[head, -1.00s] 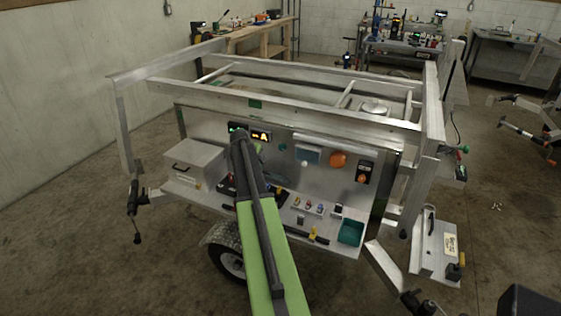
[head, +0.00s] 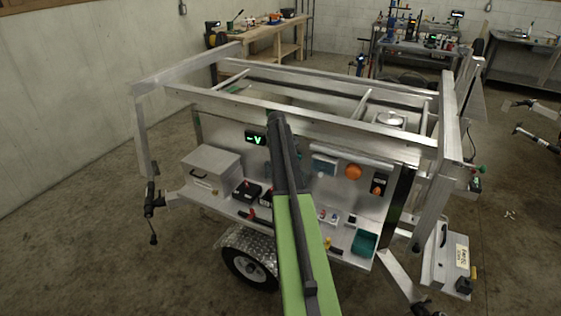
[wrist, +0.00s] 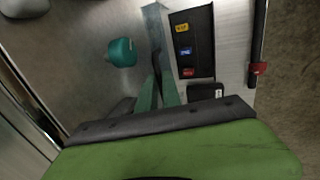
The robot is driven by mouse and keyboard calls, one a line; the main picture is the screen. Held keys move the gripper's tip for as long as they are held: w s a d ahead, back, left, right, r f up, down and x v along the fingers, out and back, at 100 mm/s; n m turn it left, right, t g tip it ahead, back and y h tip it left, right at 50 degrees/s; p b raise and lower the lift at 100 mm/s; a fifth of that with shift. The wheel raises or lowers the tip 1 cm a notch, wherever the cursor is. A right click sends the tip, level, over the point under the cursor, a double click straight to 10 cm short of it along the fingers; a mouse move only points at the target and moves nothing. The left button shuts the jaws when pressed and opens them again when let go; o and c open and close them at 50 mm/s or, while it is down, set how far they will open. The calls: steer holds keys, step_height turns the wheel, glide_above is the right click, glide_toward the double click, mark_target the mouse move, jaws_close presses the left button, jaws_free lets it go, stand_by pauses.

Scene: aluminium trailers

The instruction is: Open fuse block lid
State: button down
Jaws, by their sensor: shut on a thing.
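The fuse block (wrist: 193,42) is a dark strip with yellow, blue and red fuses, seen uncovered in the wrist view. The exact contact is hard to see. In the head view my arm hides the fingertips.
A teal knob (wrist: 122,52) stands left of the gripper, and a black bar with a red clip (wrist: 257,68) is at right. The ledge also holds a teal tray (head: 364,242) and dark boxes (head: 247,191). Frame rails (head: 300,108) cross above the panel.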

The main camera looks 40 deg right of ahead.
steer(key=shift+w+d+r, duration=0.1)
steer(key=shift+w+d, duration=0.05)
steer(key=shift+w, duration=0.35)
steer(key=c, duration=1.5)
jaws_free()
steer(key=shift+r, duration=0.1)
steer(key=p+v, duration=0.7)
steer(key=v, duration=0.1)
steer(key=shift+p, duration=0.4)
